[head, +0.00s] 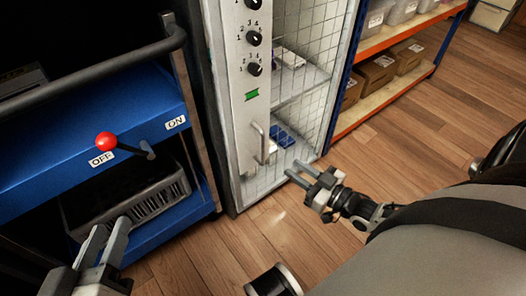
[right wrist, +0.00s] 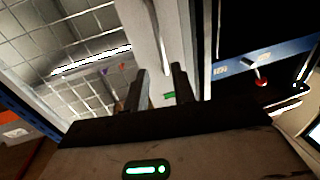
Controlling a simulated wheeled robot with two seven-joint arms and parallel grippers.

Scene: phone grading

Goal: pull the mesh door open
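The mesh door (head: 308,45) is on the tall grey cabinet and looks shut. Its upright metal bar handle (head: 262,143) is low on the pale front panel, below the knobs and a green mark. My right gripper (head: 293,169) is open and empty, to the right of and a little below the handle, apart from it. In the right wrist view the handle (right wrist: 157,38) shows beyond the gap between the open fingers (right wrist: 160,80). My left gripper (head: 112,226) is at the lower left, its fingers apart with nothing between them, away from the door.
A blue cart (head: 130,107) with a red-knobbed lever (head: 106,141) and a dark crate (head: 150,203) stands left of the cabinet. A shelf (head: 400,88) with bins is to the right. Wooden floor (head: 430,135) is clear in front of the shelf.

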